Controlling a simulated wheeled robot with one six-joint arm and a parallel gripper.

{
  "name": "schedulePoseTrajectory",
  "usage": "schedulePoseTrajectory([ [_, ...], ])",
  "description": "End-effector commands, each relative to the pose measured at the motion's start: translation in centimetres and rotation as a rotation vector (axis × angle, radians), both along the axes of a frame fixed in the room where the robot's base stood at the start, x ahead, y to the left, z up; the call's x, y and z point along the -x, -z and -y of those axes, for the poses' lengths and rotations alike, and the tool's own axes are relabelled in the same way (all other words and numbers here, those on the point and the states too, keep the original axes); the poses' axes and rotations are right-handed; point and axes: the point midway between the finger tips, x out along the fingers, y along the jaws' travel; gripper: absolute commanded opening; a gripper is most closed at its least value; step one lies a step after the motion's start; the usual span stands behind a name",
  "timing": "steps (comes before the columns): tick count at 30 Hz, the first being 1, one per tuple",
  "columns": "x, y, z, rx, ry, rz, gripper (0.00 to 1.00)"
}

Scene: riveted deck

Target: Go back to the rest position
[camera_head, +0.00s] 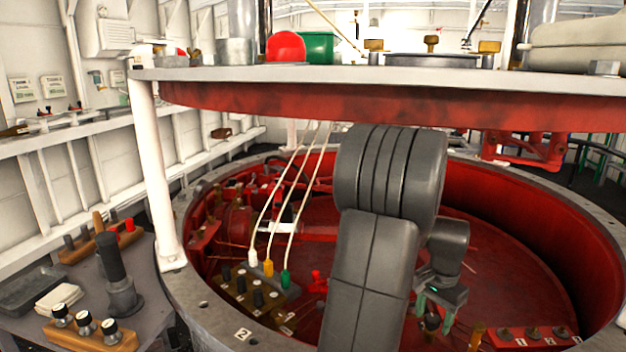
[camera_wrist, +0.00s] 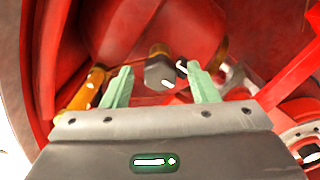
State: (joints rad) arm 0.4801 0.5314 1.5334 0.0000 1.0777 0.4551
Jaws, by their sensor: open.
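My gripper (camera_wrist: 160,88) shows in the wrist view with its two pale green fingers apart and nothing between them. Beyond the fingertips is a grey hex-shaped bolt or knob (camera_wrist: 159,70) on a red surface; I cannot tell how far off it is. No marker for a rest position shows.
A round shelf (camera_head: 400,74) on white posts (camera_head: 155,175) hangs over the well. White, yellow and green plugs (camera_head: 286,279) with pale cables stand in a block at the well's left. A side table (camera_head: 150,325) with knobs stands at the left. A numbered panel (camera_head: 535,338) lies at the lower right.

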Motion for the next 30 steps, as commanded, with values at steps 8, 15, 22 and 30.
schedulePoseTrajectory([
  [8,-0.04,0.22,0.02,0.001,0.22,0.002,0.54],
  [15,-0.02,0.29,0.01,0.001,0.412,0.001,0.54],
  [22,-0.06,0.31,0.03,0.001,0.594,0.002,0.54],
  [30,-0.03,0.21,0.02,0.001,0.783,0.002,0.54],
])
